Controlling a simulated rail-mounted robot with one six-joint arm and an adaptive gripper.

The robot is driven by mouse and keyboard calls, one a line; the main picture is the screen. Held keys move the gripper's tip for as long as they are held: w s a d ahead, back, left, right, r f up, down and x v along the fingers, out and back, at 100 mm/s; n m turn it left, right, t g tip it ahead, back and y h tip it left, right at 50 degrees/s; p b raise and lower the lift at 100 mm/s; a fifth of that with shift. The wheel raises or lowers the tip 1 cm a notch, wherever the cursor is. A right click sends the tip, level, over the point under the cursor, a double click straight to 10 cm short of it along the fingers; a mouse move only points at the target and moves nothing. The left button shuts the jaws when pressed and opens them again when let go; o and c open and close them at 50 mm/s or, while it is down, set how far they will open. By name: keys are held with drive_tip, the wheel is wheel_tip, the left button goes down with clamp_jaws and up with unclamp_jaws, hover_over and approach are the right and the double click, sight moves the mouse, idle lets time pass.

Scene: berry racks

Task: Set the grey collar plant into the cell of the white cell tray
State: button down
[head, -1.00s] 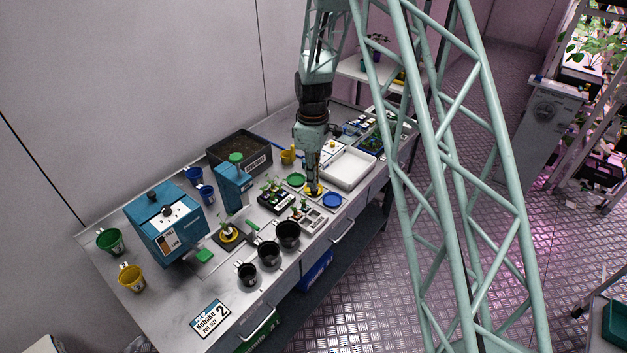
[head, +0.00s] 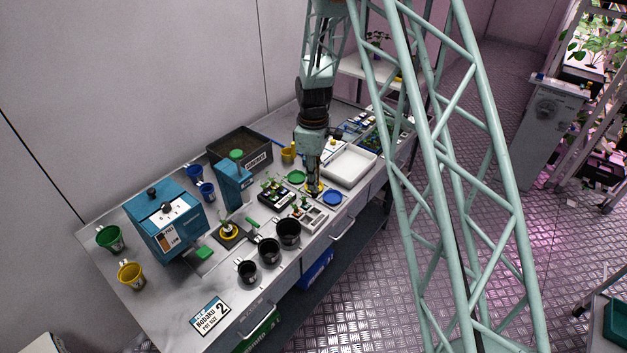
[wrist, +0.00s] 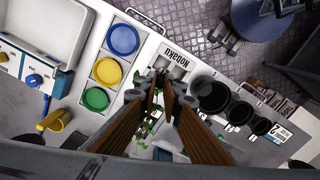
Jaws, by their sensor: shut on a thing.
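My gripper (head: 313,188) points down over the front half of the bench, beside the yellow disc. In the wrist view its two brown fingers (wrist: 163,82) come close together at their tips, shut on the grey collar plant. The collar is hidden by the fingers; a few green leaves (wrist: 157,107) show between them. The white cell tray (head: 320,223) lies just in front of the gripper in the head view, with its labelled edge (wrist: 175,58) beyond the fingertips in the wrist view. Whether the held plant touches the tray cannot be told.
A black tray of seedlings (head: 268,203) stands left of the gripper. Several black pots (head: 288,232) line the bench front. Blue (head: 332,198) and green (head: 296,177) discs flank the yellow one. A white basin (head: 350,170) and a blue dispenser (head: 233,186) stand nearby.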

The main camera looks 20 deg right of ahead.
drive_tip(key=shift+f+b, duration=0.6)
drive_tip(key=shift+f, duration=1.3)
drive_tip(key=shift+f+b, duration=2.2)
drive_tip(key=shift+f, duration=0.9)
drive_tip(key=c, duration=2.7)
unclamp_jaws()
drive_tip(key=shift+r, duration=0.1)
drive_tip(key=shift+r+p, duration=1.2)
drive_tip(key=shift+r, duration=3.15)
